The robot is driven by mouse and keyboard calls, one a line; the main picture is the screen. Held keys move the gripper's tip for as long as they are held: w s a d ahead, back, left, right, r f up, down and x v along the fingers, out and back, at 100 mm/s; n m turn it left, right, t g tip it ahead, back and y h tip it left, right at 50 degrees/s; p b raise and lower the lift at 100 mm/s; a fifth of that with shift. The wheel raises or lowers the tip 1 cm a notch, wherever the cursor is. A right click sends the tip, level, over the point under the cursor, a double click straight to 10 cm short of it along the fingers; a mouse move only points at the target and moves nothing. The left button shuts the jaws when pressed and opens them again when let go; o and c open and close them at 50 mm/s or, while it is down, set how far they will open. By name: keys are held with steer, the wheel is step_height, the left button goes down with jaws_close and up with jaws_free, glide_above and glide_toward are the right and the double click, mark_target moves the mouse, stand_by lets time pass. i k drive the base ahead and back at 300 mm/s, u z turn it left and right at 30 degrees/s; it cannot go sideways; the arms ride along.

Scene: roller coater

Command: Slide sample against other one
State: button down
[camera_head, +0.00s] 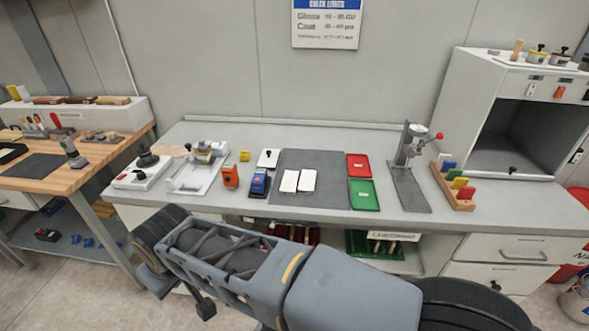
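Two white rectangular samples lie on the dark grey mat (325,165) in the middle of the bench. The left sample (289,182) and the right sample (307,181) are side by side, nearly parallel, with a thin dark gap between them. Their lower ends show a brownish edge. My arm crosses the foreground below the bench front, apart from both samples. The fingers of my gripper cannot be made out in this view, so neither their opening nor anything in them shows.
Left of the mat are a blue device (259,184), an orange device (230,177) and a white coater (198,170). A red tray (359,166) and a green tray (363,195) lie to the right. Beyond them stands a lever press (409,165). The mat's right part is clear.

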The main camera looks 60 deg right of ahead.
mark_target(307, 179)
steer(key=z, duration=0.45)
steer(key=i, duration=0.65)
steer(key=z, duration=1.05)
steer(key=i, duration=0.35)
steer(key=z, duration=0.45)
